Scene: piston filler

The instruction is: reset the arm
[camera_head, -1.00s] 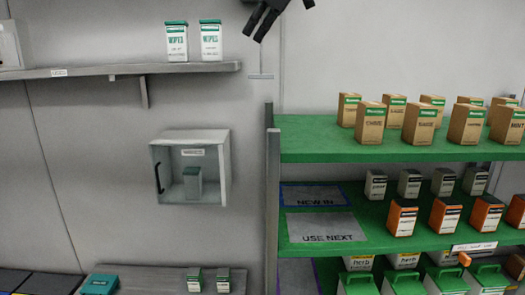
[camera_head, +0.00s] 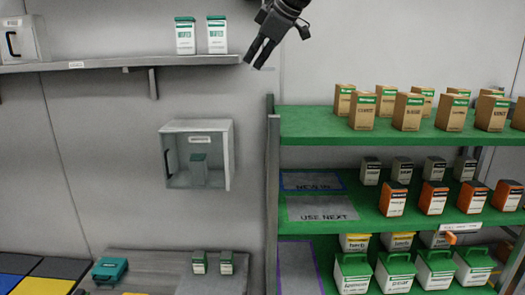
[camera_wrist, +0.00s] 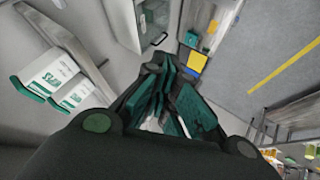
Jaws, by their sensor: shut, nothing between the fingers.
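My gripper (camera_head: 258,54) shows at the top middle of the head view, dark, pointing down and a little left. Its fingers are shut with nothing between them. It hangs in the air just right of the end of the upper wall shelf (camera_head: 110,63), apart from it. In the wrist view my gripper (camera_wrist: 160,90) fills the lower middle, and the shelf shows at the left, tilted.
Two white wipes tubs (camera_head: 185,36) with green lids stand on that shelf. Bare wall lies between cabinet and rack.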

